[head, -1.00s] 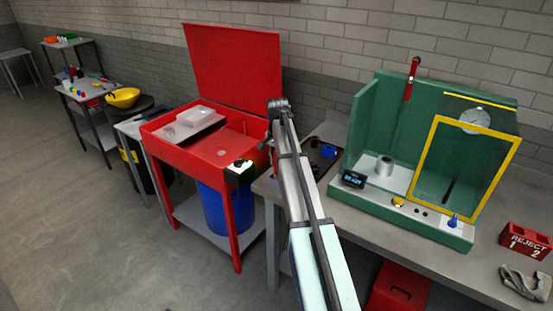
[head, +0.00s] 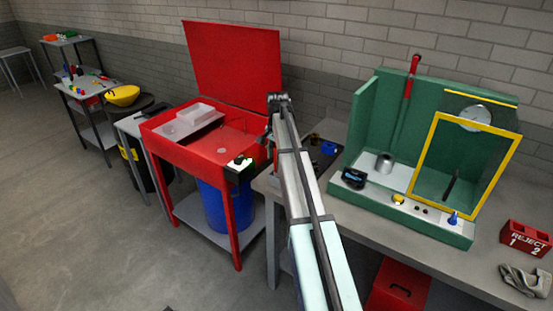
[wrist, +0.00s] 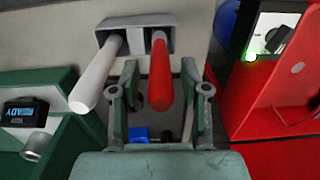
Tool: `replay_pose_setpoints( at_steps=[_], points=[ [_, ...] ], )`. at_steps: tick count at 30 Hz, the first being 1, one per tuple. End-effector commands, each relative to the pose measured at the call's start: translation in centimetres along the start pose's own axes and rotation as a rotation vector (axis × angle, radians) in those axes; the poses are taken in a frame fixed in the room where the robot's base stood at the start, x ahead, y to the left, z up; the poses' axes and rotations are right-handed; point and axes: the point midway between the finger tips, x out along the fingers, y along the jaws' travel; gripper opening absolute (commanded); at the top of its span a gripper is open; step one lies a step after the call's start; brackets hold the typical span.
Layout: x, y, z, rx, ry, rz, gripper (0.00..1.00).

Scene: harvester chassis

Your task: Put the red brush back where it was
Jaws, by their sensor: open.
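In the wrist view, the red brush (wrist: 160,88) shows as a red handle reaching toward the camera from a grey two-slot holder (wrist: 121,22). Its far end lies at the right slot. A white handle (wrist: 97,75) sits at the left slot. My gripper (wrist: 159,68) is open, with one finger on each side of the red handle. I see gaps beside the handle but cannot tell the depth between it and the fingers. The brush's head is not seen. In the head view the arm's end is small, and the holder and brush cannot be made out.
The red parts washer (head: 215,150) with its raised lid stands left of the arm in the head view. The green fixture (head: 355,130) with a yellow-framed door stands right, on the grey bench (head: 420,240). A small blue item (wrist: 140,134) lies below the gripper in the wrist view.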

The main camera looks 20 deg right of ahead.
Motion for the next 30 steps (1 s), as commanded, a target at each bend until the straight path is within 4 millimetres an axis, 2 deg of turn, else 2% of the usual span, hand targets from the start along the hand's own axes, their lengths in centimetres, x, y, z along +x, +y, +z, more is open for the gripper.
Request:
replay_pose_setpoints(
  at_steps=[12,16,21,30],
  points=[
    [-7.4,-0.1,-0.1,0.000,0.002,-0.002,0.46],
    [-9.2,-0.1,-0.1,0.000,0.001,-0.001,0.46],
    [-10.4,0.0,0.0,0.000,-0.001,0.000,0.46],
    [-10.7,0.0,0.0,0.000,-0.001,0.001,0.46]
  ],
)
